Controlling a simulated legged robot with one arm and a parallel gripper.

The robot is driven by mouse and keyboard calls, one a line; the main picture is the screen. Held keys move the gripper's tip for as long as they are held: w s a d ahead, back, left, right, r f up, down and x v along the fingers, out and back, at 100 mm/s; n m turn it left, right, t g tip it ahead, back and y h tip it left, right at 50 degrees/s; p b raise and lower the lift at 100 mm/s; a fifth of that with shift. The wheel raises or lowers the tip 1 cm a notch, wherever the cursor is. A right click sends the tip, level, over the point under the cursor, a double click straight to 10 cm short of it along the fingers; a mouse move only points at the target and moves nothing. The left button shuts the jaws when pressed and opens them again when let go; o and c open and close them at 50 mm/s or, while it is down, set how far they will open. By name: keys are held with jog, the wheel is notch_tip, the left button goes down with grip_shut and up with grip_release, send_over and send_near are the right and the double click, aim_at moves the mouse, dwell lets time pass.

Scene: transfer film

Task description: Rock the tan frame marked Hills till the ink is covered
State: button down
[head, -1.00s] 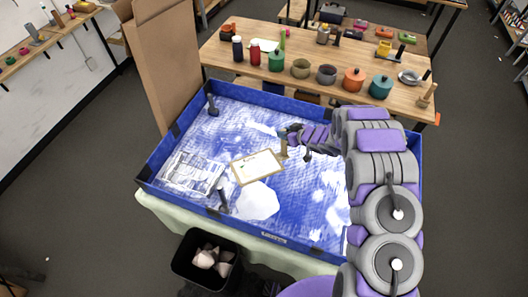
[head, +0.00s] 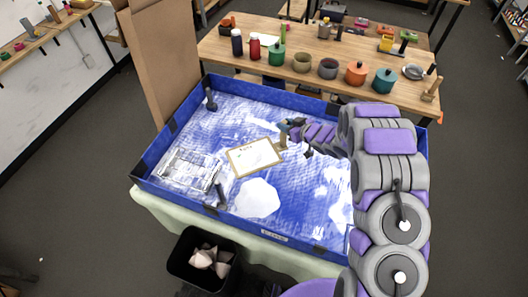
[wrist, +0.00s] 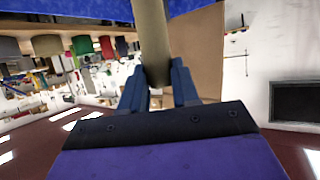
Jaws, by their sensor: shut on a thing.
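The tan frame (head: 235,171) with a pale sheet inside lies in the blue-walled tray (head: 300,241), left of my gripper. Its mark is too small to read. My gripper (head: 284,128) is above the frame's right side, shut on an upright tan handle (head: 283,143). In the wrist view the handle (wrist: 152,40) stands between my two blue fingers (wrist: 158,88). I cannot tell from this size whether the frame lies flat or is tilted. The tray floor is streaked blue and white, with bare white patches at right.
A white blob-shaped piece (head: 257,198) lies just in front of the frame. A pale rack-like piece (head: 188,170) and dark clamps (head: 211,98) are at the tray's left. A black bin (head: 200,262) stands in front. A wooden table (head: 310,86) with pots is behind.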

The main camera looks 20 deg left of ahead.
jog(key=shift+f+t+y+b, duration=0.25)
jog(key=shift+t+y+b, duration=0.6)
jog(key=shift+b, duration=2.1)
jog(key=shift+r+t+y+b, duration=0.2)
jog(key=shift+t+y+b, duration=0.05)
jog(key=shift+b, duration=0.05)
jog(key=shift+r, duration=0.1)
jog(key=shift+r+p, duration=0.1)
jog(key=shift+p, duration=0.4)
jog(key=shift+g+h+p, duration=0.4)
jog(key=shift+p, duration=0.4)
jog(key=shift+r+p, duration=0.1)
jog(key=shift+p, duration=0.3)
jog(key=g+h+p, duration=0.2)
jog(key=p, duration=1)
jog(key=shift+g+h, duration=0.3)
jog(key=shift+h, duration=0.1)
jog(key=shift+f, duration=0.35)
